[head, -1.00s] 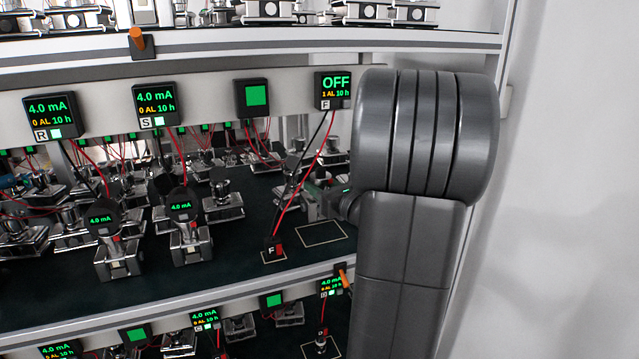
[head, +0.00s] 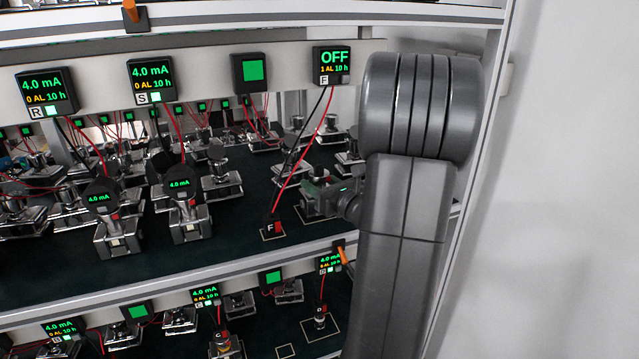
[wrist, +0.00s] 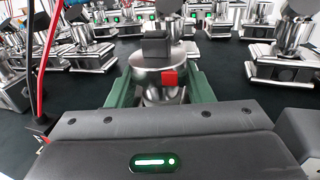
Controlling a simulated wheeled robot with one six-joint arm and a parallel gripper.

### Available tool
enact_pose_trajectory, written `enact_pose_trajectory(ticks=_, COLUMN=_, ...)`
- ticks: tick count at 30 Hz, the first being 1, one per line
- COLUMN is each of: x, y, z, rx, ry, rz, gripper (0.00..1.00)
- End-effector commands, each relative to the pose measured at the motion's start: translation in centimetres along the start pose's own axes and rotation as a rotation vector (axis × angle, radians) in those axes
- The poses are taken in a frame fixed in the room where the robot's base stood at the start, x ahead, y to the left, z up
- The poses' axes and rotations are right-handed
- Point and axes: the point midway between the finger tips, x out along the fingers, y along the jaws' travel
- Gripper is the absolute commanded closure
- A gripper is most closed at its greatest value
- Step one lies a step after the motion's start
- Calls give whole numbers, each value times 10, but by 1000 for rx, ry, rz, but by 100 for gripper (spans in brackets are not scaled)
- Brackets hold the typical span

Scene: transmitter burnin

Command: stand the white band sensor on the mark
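A silver transmitter with a black cap and a red terminal (wrist: 160,72) is between the green fingers of my gripper (wrist: 160,92) in the wrist view. The fingers look closed on its round body. In the head view my gripper (head: 330,188) holds it at the right end of the middle shelf, with its metal base (head: 314,208) low over the outlined mark or on it. The gap cannot be judged. No white band shows on the side I see.
A black plug block labelled F (head: 273,229) with red and black leads stands just left of the mark. The F display (head: 333,65) above reads OFF. Several transmitters, such as one reading 4.0 mA (head: 187,205), fill the shelf further left and behind.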

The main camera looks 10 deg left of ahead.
Motion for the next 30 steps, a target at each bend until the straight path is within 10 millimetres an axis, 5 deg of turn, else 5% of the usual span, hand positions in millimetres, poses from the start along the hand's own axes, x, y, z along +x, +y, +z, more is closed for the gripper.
enact_pose_trajectory(ticks=13, x=0, y=0, z=5, rx=0, ry=0, rz=0, gripper=40)
enact_pose_trajectory(ticks=30, x=-105, y=-1, z=2, rx=0, ry=-1, rz=-3, gripper=40)
